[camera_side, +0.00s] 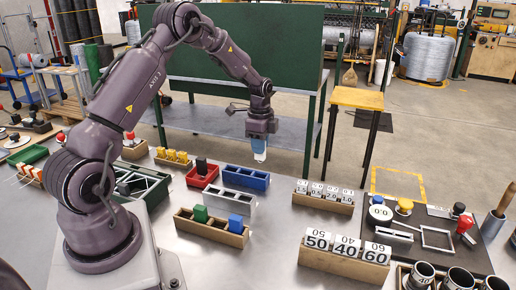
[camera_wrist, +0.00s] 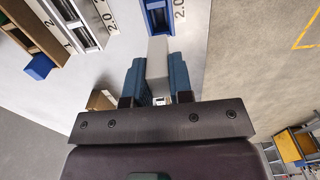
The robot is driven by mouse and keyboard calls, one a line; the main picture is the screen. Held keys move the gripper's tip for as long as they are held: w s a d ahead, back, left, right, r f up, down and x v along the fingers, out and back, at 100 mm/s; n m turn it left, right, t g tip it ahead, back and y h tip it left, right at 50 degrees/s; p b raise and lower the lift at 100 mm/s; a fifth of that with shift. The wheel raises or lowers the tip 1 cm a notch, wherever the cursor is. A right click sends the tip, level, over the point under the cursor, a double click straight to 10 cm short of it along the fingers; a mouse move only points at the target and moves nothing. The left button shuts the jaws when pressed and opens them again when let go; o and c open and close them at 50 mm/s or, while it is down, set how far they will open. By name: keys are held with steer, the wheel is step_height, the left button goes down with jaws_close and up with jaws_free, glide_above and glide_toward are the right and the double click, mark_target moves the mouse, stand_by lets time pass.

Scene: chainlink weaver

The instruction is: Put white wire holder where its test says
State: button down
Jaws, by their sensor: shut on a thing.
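My gripper (camera_side: 260,150) hangs above the table, right of the blue rack in the side view. It is shut on a white block, which I take to be the white wire holder; the block shows between the blue fingers in the wrist view (camera_wrist: 157,58). The blue rack (camera_side: 246,178) and the red bin (camera_side: 202,177) stand side by side. The light grey rack (camera_side: 229,203) stands in front of them. In the wrist view the blue rack (camera_wrist: 158,18) lies just beyond the held block, beside a "2.0" mark. The test on the dark mat (camera_side: 420,222) shows no reading I can make out.
A wooden tray (camera_side: 208,229) holds a green block and a blue block. Wooden trays with number blocks (camera_side: 340,265) stand front right. The mat bears a white dial, a yellow button, a red-handled tool and a white frame. Yellow blocks (camera_side: 174,156) stand behind left. Bare table lies below my gripper.

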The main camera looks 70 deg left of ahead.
mark_target(260, 159)
steer(key=shift+f, duration=3.8)
steer(key=c, duration=0.9)
jaws_free()
steer(key=shift+c, duration=0.2)
steer(key=shift+r, duration=0.1)
step_height(260, 159, up, 13)
steer(key=shift+f, duration=0.1)
